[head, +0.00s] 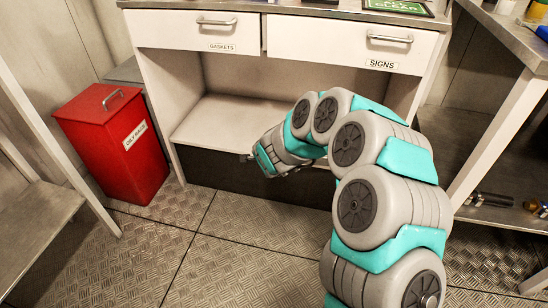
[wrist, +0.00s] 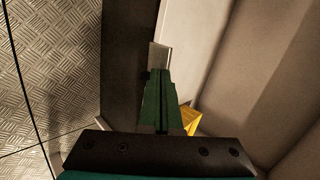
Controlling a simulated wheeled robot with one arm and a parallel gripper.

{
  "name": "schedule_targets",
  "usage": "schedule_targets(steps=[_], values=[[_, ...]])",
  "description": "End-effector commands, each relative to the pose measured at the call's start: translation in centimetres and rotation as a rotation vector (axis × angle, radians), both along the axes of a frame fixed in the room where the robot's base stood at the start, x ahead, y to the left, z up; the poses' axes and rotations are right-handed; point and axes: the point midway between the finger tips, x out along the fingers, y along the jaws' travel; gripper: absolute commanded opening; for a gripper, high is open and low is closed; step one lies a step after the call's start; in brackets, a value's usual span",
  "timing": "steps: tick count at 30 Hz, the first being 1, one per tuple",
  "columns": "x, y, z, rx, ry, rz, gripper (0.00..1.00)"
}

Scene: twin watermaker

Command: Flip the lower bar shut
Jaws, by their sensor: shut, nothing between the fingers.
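A white cabinet (head: 255,82) has an open shelf space over a dark lower panel (head: 255,185). My gripper (head: 247,157) is low at the front of this space, by the top edge of the dark panel. In the wrist view my gripper (wrist: 158,78) is shut and empty, its green fingers together. A small pale metal piece (wrist: 160,53) shows at the fingertips, at the border of the dark panel and the pale shelf. I cannot tell whether it is the lower bar or whether the fingers touch it. My arm hides the right part of the shelf.
Drawers labelled GASKETS (head: 195,33) and SIGNS (head: 345,45) are closed above. A red OILY RAGS bin (head: 112,143) stands at left. A yellow thing (wrist: 190,118) shows beside the fingers. The plated floor (head: 190,250) in front is clear. A bench stands at right.

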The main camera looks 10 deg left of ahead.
Motion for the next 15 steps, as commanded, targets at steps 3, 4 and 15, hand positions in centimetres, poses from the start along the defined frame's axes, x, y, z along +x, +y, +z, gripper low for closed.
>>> schedule_targets(steps=[3, 4, 15], values=[[-1.5, 0.4, 1.6, 0.002, -0.001, 0.005, 0.0], [-1.9, 0.4, 1.9, 0.002, -0.001, 0.005, 0.0], [-5.3, 0.9, 5.1, 0.003, 0.002, 0.008, 0.0]])
